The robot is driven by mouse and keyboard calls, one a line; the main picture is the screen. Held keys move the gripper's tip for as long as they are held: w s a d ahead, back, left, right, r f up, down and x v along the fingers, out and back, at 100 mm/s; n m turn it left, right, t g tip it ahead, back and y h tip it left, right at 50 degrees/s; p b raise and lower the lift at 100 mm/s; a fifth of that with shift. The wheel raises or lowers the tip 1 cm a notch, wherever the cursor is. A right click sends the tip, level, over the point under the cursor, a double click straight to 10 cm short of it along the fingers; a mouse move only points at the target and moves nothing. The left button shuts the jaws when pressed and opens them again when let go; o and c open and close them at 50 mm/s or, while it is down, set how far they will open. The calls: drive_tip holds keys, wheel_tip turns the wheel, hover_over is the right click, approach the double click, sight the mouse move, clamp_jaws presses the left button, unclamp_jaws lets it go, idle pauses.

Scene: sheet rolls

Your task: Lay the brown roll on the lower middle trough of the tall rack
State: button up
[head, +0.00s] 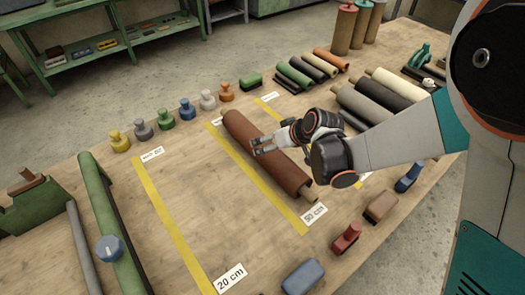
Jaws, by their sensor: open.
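The brown roll (272,167) lies slantwise on the wooden table, with a thin core end showing at its lower right. It lies along a yellow tape line marked 50 cm. My gripper (257,146) is open over the middle of the roll, its fingers pointing left. I cannot tell whether the fingers touch the roll. I cannot make out a tall rack with troughs for certain. Several rolls, including a black roll (396,89) and a grey roll (361,106), lie side by side at the right, partly behind my arm.
Small colored knobbed weights, such as a green one (165,118), line the back edge. Thinner rolls (320,65) lie at the back. A red stamp-like block (346,238) and a blue block (303,276) sit at the front. The left-middle table is clear between tapes.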

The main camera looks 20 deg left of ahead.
sight(267, 144)
drive_tip(key=b+x, duration=0.2)
drive_tip(key=x, duration=0.3)
drive_tip(key=shift+d, duration=0.1)
drive_tip(key=shift+r, duration=0.1)
drive_tip(key=c, duration=2.2)
